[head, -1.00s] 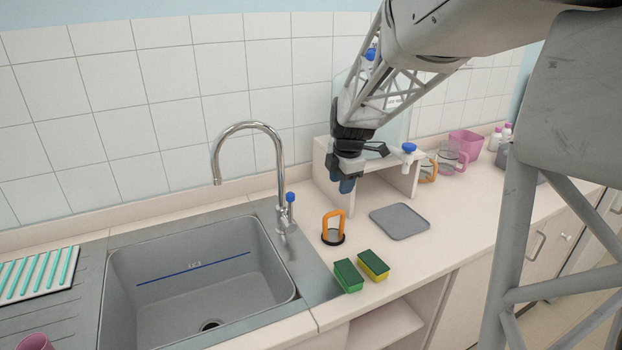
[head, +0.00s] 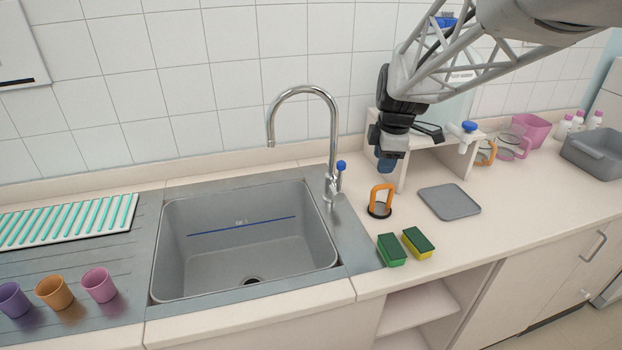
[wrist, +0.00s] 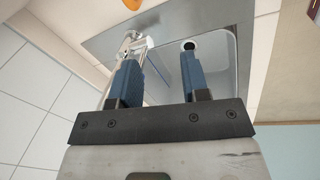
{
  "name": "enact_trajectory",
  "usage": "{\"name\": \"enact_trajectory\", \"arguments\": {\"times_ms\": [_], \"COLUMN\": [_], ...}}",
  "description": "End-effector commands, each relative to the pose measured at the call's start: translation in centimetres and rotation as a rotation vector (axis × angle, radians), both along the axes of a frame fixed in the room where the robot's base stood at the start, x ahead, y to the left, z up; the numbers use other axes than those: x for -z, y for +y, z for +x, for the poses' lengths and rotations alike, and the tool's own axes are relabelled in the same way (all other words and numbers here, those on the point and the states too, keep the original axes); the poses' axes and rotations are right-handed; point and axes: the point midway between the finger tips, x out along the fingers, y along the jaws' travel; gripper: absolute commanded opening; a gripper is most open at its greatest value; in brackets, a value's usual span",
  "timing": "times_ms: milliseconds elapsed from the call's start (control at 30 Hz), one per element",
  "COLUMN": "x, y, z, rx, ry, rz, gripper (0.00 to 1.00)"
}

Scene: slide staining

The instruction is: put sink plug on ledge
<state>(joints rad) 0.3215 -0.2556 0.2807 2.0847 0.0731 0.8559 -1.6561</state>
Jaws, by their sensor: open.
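The sink plug (head: 380,209) has an upright orange loop handle on a round black base. It stands on the counter (head: 520,212), right of the sink and apart from my gripper. My gripper (head: 386,163) hangs above and just behind the plug, in front of the small shelf. In the wrist view its two blue fingers (wrist: 160,62) are apart with nothing between them. An orange piece, probably the plug's handle (wrist: 132,4), is cut off at the top edge there. A low raised ledge (head: 235,170) runs along the foot of the tiled wall.
The sink (head: 250,262) has a drain and a tall tap (head: 333,130). Two sponges (head: 405,248) and a grey mat (head: 449,203) lie near the plug. The white shelf (head: 455,160) stands behind. Several cups (head: 55,292) and a ribbed rack (head: 65,222) are at left.

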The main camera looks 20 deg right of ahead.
Motion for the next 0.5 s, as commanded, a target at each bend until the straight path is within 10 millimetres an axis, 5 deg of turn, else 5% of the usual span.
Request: {"name": "enact_trajectory", "arguments": {"times_ms": [500], "x": [-2.2], "y": [10.2], "z": [-11.4], "rx": [0.609], "ry": [-0.025], "rz": [0.115], "gripper": [0.42]}}
